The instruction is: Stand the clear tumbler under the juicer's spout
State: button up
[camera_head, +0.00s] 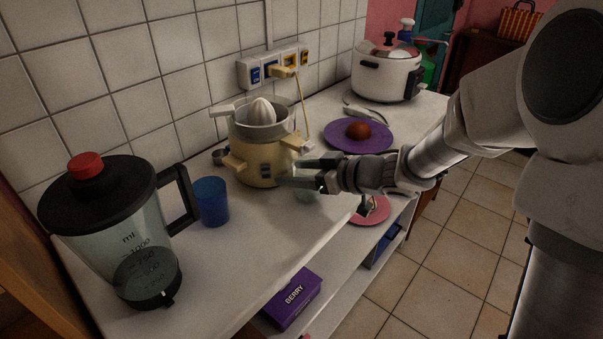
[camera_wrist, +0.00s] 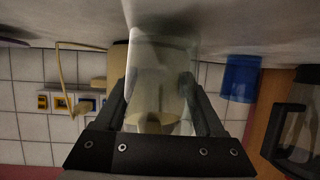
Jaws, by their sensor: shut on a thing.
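The cream juicer (camera_head: 265,160) with a white reamer on top stands on the counter against the tiled wall. Cream parts jut from its left and right sides; I cannot tell which is the spout. My gripper (camera_head: 302,173) is at the juicer's front right, shut on the clear tumbler (camera_head: 306,194), which is faint in the head view and partly hidden by the fingers. In the wrist view, which is upside down, the tumbler (camera_wrist: 158,85) is between both fingers, with the juicer (camera_wrist: 117,62) behind it. I cannot tell whether its base touches the counter.
A blue cup (camera_head: 211,201) stands left of the juicer, with a blender jug (camera_head: 130,235) farther left. A purple plate (camera_head: 358,137) with a reddish-brown round item and a white cooker (camera_head: 387,75) are behind. A purple berry box (camera_head: 290,298) sits on the lower shelf. The front counter is clear.

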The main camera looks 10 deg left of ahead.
jog(key=shift+f, duration=0.1)
dwell(0.3)
jog(key=o, duration=1.5)
